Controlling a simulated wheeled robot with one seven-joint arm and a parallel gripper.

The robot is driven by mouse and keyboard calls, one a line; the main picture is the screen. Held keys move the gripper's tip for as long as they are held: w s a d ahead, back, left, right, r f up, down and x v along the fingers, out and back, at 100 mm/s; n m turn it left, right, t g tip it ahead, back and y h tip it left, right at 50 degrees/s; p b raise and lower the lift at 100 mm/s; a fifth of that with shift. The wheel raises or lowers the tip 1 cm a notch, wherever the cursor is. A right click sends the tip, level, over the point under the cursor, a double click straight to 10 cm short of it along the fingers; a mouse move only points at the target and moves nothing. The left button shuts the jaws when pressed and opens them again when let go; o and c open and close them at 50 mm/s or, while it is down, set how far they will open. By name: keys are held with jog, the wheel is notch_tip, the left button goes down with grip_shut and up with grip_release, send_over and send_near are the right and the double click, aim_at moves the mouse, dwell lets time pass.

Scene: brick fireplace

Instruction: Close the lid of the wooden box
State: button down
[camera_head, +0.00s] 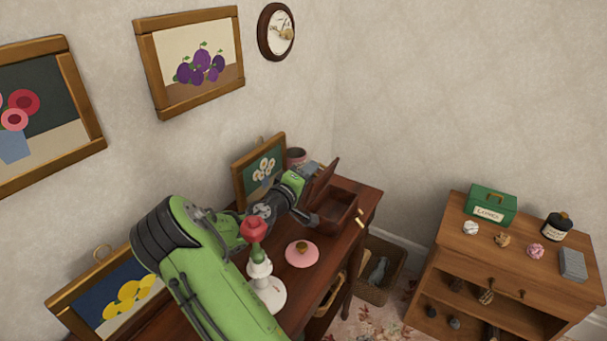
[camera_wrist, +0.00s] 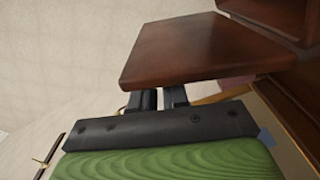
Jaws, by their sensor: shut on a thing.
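The wooden box (camera_head: 337,212) is dark reddish brown and stands on the dark wooden table against the wall. Its lid (camera_head: 320,183) is raised, tilted up on the box's left side. My gripper (camera_head: 311,217) reaches in from the left, at the lid. In the wrist view the lid (camera_wrist: 205,48) fills the upper middle as a broad brown panel, with the box (camera_wrist: 275,18) at the upper right. My gripper's two dark fingers (camera_wrist: 162,98) are close together at the panel's near edge, shut on the lid. The fingertips are hidden behind the panel.
On the table (camera_head: 368,190) stand a white candlestick (camera_head: 266,290) with red and green parts, a pink dish (camera_head: 302,254), a framed flower picture (camera_head: 260,170) and a pinkish pot (camera_head: 295,157). A basket (camera_head: 377,275) sits on the floor to the right, beside a wooden cabinet (camera_head: 480,262).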

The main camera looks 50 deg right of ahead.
jog(key=shift+s+f, duration=0.1)
jog(key=shift+s, duration=0.2)
jog(key=c, duration=1.2)
grip_release()
jog(key=shift+d, duration=0.15)
jog(key=s+a, duration=0.1)
jog(key=a, duration=1.1)
jog(key=shift+p, duration=0.35)
